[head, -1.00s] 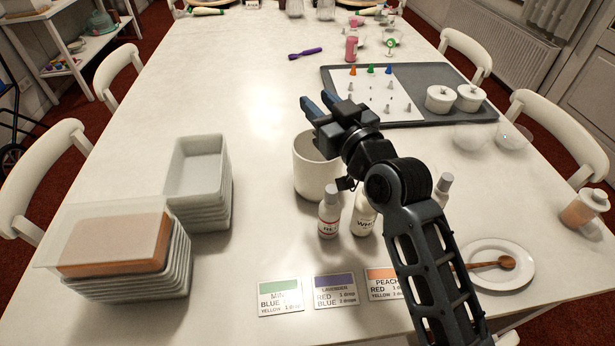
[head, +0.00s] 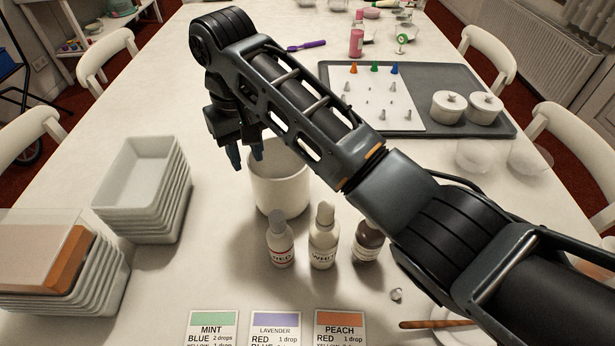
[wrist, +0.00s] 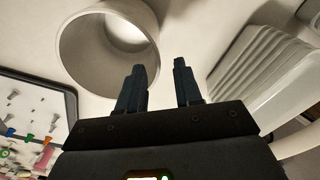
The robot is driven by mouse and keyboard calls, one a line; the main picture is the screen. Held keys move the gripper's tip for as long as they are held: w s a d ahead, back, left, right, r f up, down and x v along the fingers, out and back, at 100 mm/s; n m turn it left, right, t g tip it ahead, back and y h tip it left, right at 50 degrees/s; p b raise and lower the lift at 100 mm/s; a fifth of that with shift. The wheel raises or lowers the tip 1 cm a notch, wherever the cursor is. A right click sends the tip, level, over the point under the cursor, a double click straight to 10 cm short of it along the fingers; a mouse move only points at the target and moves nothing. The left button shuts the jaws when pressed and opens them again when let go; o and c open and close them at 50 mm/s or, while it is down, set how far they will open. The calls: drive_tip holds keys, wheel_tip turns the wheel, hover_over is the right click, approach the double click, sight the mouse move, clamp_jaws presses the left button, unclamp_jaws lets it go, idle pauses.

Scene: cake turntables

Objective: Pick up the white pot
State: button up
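The white pot (head: 280,190) is a round, open-topped cylinder standing upright on the table, behind the bottles. My arm passes in front of part of its rim. My gripper (head: 245,157) points down at the pot's left rim, with its two fingers apart. In the wrist view the pot (wrist: 75,50) opens toward the camera at upper left and looks empty. My gripper (wrist: 158,68) shows open there, with nothing between the fingers and the pot beside the left finger. I cannot tell whether a finger touches the pot.
Several small bottles (head: 323,245) stand in front of the pot. Stacked white trays (head: 140,200) are to the left. A grey tray (head: 490,122) holds piping tips and two lidded white jars (head: 447,107). Colour cards (head: 275,325) lie in front. The table behind the gripper is mostly clear.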

sight(255, 183)
drive_tip(key=shift+s+d+f, duration=0.2)
drive_tip(key=shift+s+f, duration=0.15)
drive_tip(key=shift+f, duration=0.2)
drive_tip(key=shift+s+d+f+p, duration=0.1)
drive_tip(key=shift+f+p, duration=0.1)
drive_tip(key=shift+f, duration=1.55)
drive_tip(key=shift+d+f+p, duration=0.1)
drive_tip(key=shift+f+p, duration=0.1)
drive_tip(key=shift+f, duration=1.5)
clamp_jaws()
drive_tip(key=shift+r, duration=0.1)
